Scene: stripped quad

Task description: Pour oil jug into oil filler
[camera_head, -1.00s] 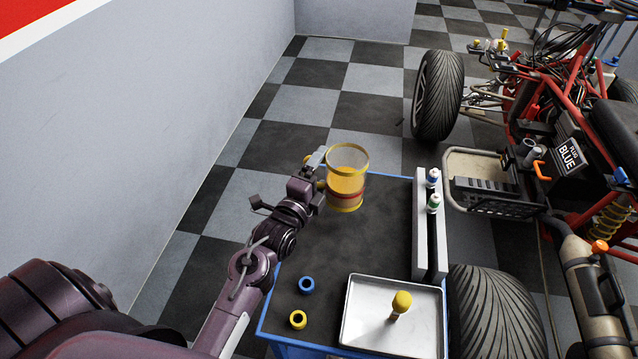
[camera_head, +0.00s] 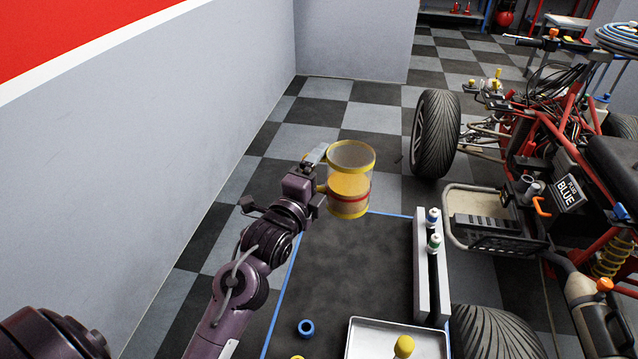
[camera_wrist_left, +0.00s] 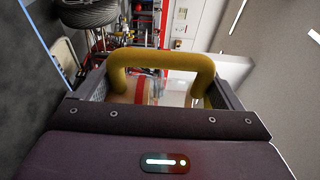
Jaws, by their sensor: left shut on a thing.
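The oil jug (camera_head: 349,188) is a clear upright cylinder with yellow rims, a red band and amber oil in its lower part. My left gripper (camera_head: 319,176) is shut on the jug's yellow handle, on its left side. The jug appears held up near the cart's far edge. In the left wrist view the handle (camera_wrist_left: 163,60) arches between my fingers. On the stripped quad (camera_head: 560,150) at the right, a dark round-mouthed part (camera_head: 527,184) stands by the "BLUE" label; I cannot tell whether it is the oil filler. My right gripper is not in view.
The blue-edged cart (camera_head: 350,270) has a mostly clear dark top. A pale rack (camera_head: 420,265) with two small bottles stands along its right edge. A blue ring (camera_head: 306,328) and a tray (camera_head: 375,335) with a yellow-knobbed tool lie in front. A grey wall (camera_head: 150,150) is at left.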

